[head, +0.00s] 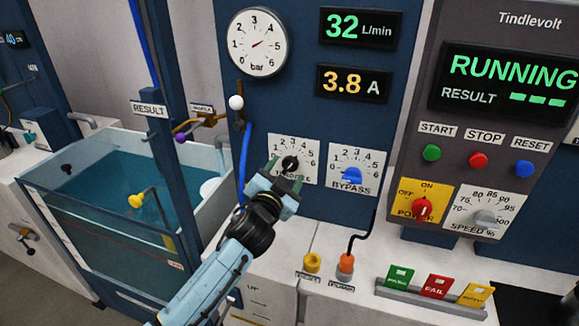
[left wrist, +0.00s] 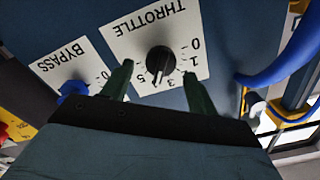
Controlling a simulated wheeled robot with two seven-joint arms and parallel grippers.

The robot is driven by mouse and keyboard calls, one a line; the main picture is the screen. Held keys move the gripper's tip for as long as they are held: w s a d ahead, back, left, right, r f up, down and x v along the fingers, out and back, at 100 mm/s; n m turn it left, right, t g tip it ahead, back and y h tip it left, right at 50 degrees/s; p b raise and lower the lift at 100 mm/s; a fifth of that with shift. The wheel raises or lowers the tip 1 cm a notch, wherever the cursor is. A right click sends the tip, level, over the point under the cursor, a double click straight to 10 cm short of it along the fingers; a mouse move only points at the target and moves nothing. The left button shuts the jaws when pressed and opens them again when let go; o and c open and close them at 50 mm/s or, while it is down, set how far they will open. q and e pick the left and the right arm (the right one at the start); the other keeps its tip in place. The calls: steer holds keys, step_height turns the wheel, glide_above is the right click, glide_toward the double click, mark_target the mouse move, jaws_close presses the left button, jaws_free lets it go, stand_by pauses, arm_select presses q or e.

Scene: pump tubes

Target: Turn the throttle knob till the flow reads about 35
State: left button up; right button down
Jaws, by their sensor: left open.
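The black throttle knob (head: 290,163) sits on a white dial plate with a number scale. In the left wrist view the throttle knob (left wrist: 160,60) shows upside down under the word THROTTLE. My left gripper (head: 287,180) is at the dial, its open fingers (left wrist: 158,82) on either side of and just short of the knob, with no visible grip on it. The green flow display (head: 357,29) reads 32 L/min. My right gripper is not in view.
The blue bypass knob (head: 351,175) is close on the right of the throttle. A blue hose (head: 246,150) and a white-balled lever (head: 236,103) are on the left. The pressure gauge (head: 259,43) is above. A water tank (head: 120,200) stands at left.

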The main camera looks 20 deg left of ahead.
mark_target(288, 168)
arm_select(q)
steer(key=shift+w+d, duration=0.1)
steer(key=shift+w, duration=1.65)
steer(key=shift+c, duration=0.3)
steer(key=c, duration=0.9)
steer(key=shift+m, duration=0.6)
steer(key=o, duration=1)
steer(key=shift+c, duration=0.2)
steer(key=s, duration=1.3)
steer(key=shift+s+a+p, duration=0.2)
steer(key=shift+a+p, duration=0.05)
steer(key=shift+p, duration=0.15)
